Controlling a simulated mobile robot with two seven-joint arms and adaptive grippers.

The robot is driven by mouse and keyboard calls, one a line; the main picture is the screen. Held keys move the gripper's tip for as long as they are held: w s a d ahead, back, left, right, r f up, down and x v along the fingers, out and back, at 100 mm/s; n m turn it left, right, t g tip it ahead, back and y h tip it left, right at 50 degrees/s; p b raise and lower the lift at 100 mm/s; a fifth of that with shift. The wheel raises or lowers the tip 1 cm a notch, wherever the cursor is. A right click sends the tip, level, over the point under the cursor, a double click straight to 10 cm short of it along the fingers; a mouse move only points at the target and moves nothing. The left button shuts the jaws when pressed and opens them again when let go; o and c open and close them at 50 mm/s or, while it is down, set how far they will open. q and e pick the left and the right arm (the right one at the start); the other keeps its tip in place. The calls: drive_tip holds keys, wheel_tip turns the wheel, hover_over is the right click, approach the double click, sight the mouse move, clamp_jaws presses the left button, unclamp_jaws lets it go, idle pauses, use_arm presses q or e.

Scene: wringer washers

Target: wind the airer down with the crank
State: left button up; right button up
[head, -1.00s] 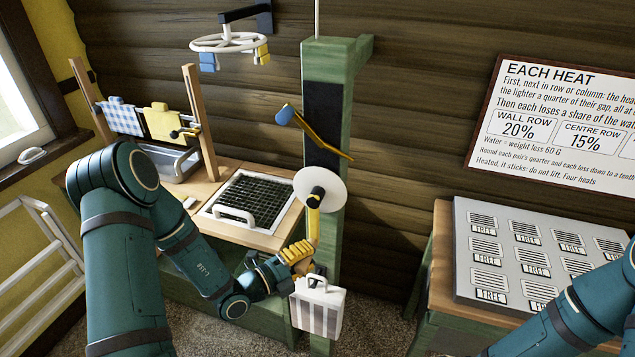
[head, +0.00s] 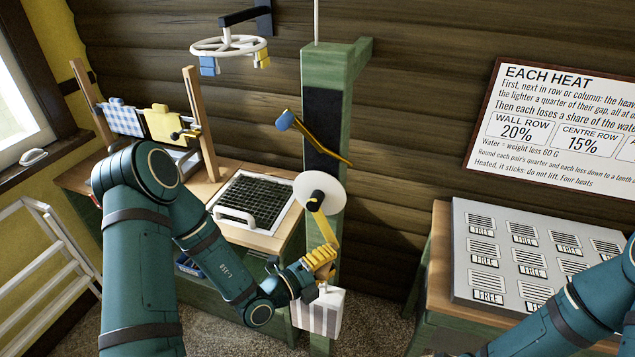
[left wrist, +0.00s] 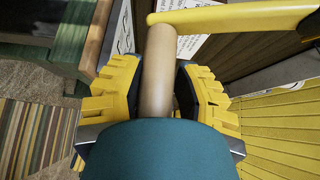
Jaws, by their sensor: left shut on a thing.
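The crank has a white disc (head: 320,190) on the green post (head: 324,90) and a yellow arm (head: 325,227) that points down and slightly right. My left gripper (head: 318,258) is shut on the crank's handle; in the left wrist view the yellow fingers (left wrist: 160,100) close around the tan wooden grip (left wrist: 158,75), with the yellow arm (left wrist: 235,18) running right from its end. The airer (head: 228,46), a white wheel with small blue and yellow cloths, hangs high left of the post. My right gripper is not in view.
A yellow and blue lever (head: 312,135) sits on the post above the disc. A striped white box (head: 318,312) hangs just below my left gripper. A bench with a black grid (head: 258,196) is left; a vent panel table (head: 430,265) is right.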

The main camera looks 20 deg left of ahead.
use_arm(q)
drive_tip(key=shift+w+d+r, duration=0.15)
drive_tip(key=shift+d+r, duration=0.55)
drive_tip(key=shift+d, duration=0.25)
clamp_jaws()
drive_tip(key=shift+r+p, duration=0.2)
drive_tip(key=shift+p, duration=0.2)
drive_tip(key=shift+o, duration=1.5)
unclamp_jaws()
drive_tip(key=d+r+p, duration=0.2)
drive_tip(key=r+p, duration=0.1)
drive_tip(key=d+r+p, duration=0.1)
drive_tip(key=shift+w+r, duration=0.1)
drive_tip(key=shift+r, duration=0.05)
drive_tip(key=shift+d+r+p, duration=0.15)
drive_tip(key=shift+r+p, duration=0.2)
drive_tip(key=shift+p, duration=0.25)
drive_tip(key=shift+c, duration=0.5)
drive_tip(key=shift+d+r, duration=0.1)
drive_tip(key=shift+r, duration=0.05)
drive_tip(key=shift+c, duration=0.9)
clamp_jaws()
drive_tip(key=shift+d, duration=0.1)
